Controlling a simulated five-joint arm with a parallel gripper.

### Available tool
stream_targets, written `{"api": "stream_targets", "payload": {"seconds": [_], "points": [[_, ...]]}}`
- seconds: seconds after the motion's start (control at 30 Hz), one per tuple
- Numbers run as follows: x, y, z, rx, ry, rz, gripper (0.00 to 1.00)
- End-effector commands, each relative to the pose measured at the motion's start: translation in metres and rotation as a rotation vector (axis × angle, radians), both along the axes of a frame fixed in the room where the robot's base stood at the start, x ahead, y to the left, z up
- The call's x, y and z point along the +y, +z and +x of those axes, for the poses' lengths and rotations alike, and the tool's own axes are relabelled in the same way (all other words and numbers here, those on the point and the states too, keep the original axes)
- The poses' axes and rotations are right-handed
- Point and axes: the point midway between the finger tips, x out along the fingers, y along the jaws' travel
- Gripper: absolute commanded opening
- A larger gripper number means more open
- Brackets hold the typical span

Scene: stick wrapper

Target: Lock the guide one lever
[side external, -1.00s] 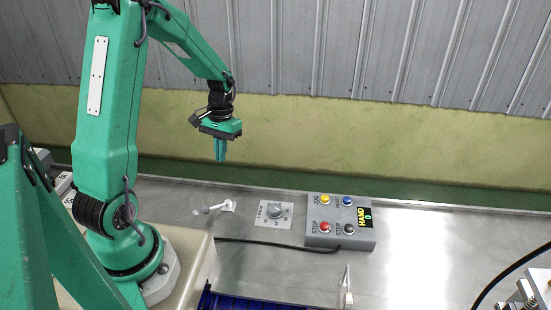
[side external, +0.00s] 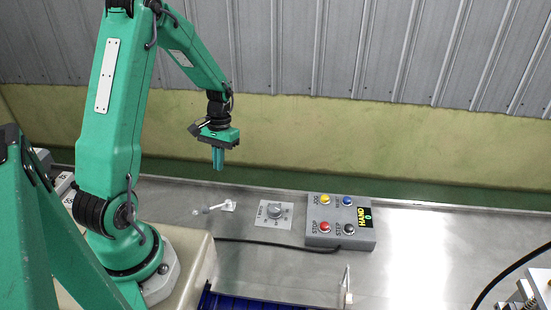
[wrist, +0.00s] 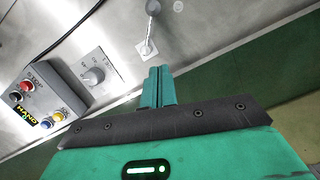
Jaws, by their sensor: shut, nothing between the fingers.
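A small lever (side external: 218,208) with a pale plate lies on the steel table, left of the dial. In the wrist view its grey arm and round end (wrist: 153,8) show at the top, with the white plate (wrist: 147,48) below. A second small upright piece (side external: 346,290) stands at the table's front edge; I cannot tell which is the guide one lever. My gripper (side external: 217,167) points down with its fingers shut and empty, above and apart from the first lever. The fingers also show in the wrist view (wrist: 159,72).
A dial on a white plate (side external: 274,212) sits right of the lever. A grey button box (side external: 340,222) with coloured buttons and a small display stands beyond it, trailing a black cable. A blue surface (side external: 250,302) shows at the front. Open steel table lies to the right.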

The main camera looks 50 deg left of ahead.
Motion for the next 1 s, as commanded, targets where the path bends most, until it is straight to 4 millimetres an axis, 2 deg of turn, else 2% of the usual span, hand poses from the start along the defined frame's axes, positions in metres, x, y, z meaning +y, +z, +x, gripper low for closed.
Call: {"api": "stream_targets", "payload": {"seconds": [0.6,0.8,1.0], "points": [[-0.011,-0.084,-0.021,0.003,0.000,-0.003,0.00],[-0.021,-0.086,-0.040,0.001,0.001,-0.002,0.00],[-0.027,-0.087,-0.050,0.000,0.002,-0.003,0.00]]}}
